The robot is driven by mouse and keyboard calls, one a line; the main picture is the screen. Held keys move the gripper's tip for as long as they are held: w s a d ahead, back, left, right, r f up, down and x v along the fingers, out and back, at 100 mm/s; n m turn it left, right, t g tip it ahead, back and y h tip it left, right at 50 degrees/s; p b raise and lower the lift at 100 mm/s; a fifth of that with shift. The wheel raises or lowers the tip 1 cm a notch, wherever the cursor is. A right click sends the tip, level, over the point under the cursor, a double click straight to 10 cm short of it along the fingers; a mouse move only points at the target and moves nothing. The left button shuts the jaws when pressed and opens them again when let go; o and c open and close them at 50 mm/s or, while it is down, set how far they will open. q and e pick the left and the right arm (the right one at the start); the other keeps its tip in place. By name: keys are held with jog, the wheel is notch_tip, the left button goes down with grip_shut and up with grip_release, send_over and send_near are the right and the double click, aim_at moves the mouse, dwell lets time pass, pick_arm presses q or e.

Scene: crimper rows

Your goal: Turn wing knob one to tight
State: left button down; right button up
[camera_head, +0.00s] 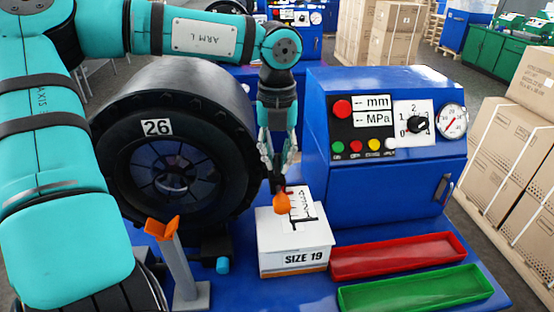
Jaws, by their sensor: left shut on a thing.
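My left gripper (277,178) reaches down from the upper middle, beside the right edge of the large black ring (243,140) marked 26. It is shut on a small orange knob-like piece (282,203), which shows just below the fingertips and in front of the white card on the box. The fingers hide its upper part, so its wing shape and any number on it cannot be told. My right gripper is not in view.
A white box (291,259) labelled SIZE 19 stands below the gripper. A red tray (398,257) and a green tray (415,289) lie to its right. A grey post with an orange forked top (162,228) stands front left. The blue machine (384,185) stands close on the right.

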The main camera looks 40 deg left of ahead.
pick_arm(q)
jog(key=m+b, duration=0.2)
jog(key=m, duration=0.1)
jog(key=shift+f, duration=0.1)
jog(key=m+b, duration=0.1)
jog(key=m, duration=0.4)
jog(key=shift+b, duration=0.35)
jog(key=m, duration=0.3)
jog(key=shift+m, duration=0.3)
jog(key=m, duration=0.4)
jog(key=shift+m, duration=0.7)
jog(key=c, duration=1.4)
grip_release()
jog(key=shift+o, duration=0.2)
jog(key=shift+r, duration=0.2)
